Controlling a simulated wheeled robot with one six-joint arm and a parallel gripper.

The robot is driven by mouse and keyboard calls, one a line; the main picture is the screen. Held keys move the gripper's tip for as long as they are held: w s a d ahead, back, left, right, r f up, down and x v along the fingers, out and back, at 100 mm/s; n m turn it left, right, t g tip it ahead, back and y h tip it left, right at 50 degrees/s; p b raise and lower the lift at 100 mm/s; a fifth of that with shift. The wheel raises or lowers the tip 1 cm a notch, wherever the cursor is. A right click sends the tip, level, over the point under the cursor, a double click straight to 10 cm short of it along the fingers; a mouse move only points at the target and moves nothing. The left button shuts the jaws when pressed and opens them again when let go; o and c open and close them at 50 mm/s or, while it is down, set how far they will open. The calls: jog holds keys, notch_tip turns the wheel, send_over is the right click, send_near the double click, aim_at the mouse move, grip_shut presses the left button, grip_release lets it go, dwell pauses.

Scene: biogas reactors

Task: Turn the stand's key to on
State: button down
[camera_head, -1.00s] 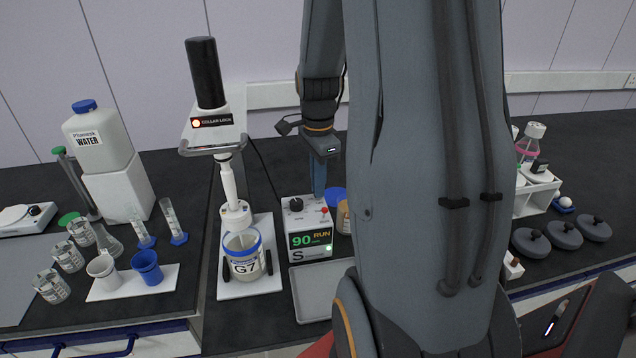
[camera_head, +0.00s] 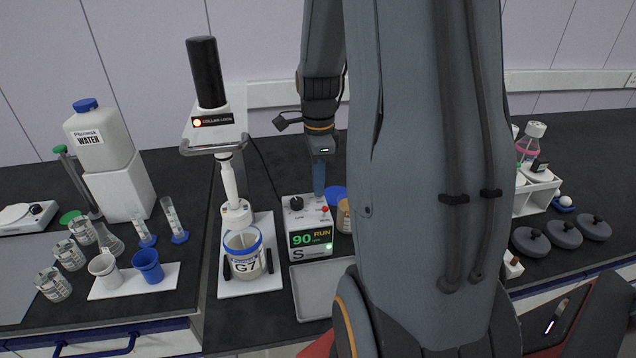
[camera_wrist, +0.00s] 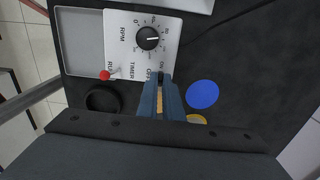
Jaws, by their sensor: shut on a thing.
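The stand's white control box (camera_head: 311,221) stands right of the stirrer stand (camera_head: 229,185). Its display (camera_head: 312,238) reads 90 RUN, with a green light lit below. In the wrist view the box top (camera_wrist: 130,60) has a dark RPM knob (camera_wrist: 149,38), a red-tipped RUN/TIMER toggle (camera_wrist: 105,75) and an ON/OFF marking. My gripper (camera_wrist: 161,80) points down at the box's edge by that marking. It also shows in the head view (camera_head: 319,192). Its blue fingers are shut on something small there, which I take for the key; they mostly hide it.
The jar G7 (camera_head: 246,262) stands under the stirrer. A grey tray (camera_head: 320,291) lies in front of the box. A blue disc (camera_wrist: 202,95) lies beside my fingers, near a yellowish jar (camera_wrist: 196,119). A collar-lock lamp (camera_head: 197,123) glows orange on the stand.

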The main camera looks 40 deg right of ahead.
jog(key=c, duration=1.9)
grip_release()
jog(key=shift+r+b, duration=1)
jog(key=shift+r, duration=2.95)
